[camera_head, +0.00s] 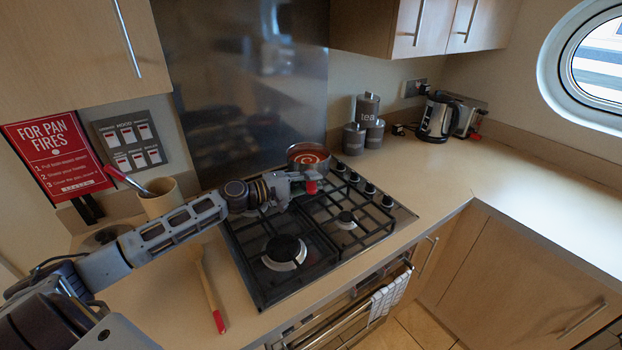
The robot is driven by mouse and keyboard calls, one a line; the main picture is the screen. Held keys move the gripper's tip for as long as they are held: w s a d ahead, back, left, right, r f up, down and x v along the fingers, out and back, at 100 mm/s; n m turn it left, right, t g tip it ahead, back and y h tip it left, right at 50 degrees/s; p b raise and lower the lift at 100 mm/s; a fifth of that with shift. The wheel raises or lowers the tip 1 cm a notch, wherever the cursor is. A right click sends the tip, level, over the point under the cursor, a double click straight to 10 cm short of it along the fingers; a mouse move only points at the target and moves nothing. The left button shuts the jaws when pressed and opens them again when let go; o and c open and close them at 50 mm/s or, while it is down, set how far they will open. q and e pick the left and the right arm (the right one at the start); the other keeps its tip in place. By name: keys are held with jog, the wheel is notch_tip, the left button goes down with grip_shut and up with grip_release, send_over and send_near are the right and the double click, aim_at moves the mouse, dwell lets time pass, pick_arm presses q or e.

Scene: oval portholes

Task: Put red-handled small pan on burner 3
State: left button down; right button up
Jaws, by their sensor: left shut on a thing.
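The red-handled small pan (308,154) is at the back right of the gas hob (256,291), with orange-red contents showing a pale swirl. Its red handle (312,186) points toward the front. My left gripper (308,180) reaches in from the left over the hob and is shut on the red handle. Whether the pan rests on the grate or hangs just above it I cannot tell. The front left burner (284,252) and the right burner (346,220) are bare. The back left of the hob is partly hidden by my left arm. My right gripper is not in view.
A utensil pot (161,199) stands left of the hob, and a red-handled wooden utensil (208,290) lies on the counter. Canisters (367,108), a kettle (437,118) and a toaster (466,116) stand at the back right. The right counter (540,205) is clear.

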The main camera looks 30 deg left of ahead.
pick_arm(q)
jog(key=shift+f, duration=1.1)
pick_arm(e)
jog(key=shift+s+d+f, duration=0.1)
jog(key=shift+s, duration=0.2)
pick_arm(q)
jog(key=c, duration=1.8)
grip_release()
jog(key=shift+f, duration=0.2)
jog(key=o, duration=0.4)
jog(key=shift+s, duration=0.1)
jog(key=shift+o, duration=0.2)
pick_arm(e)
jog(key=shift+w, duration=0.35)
pick_arm(q)
jog(key=shift+s+a, duration=0.1)
jog(key=shift+s, duration=0.05)
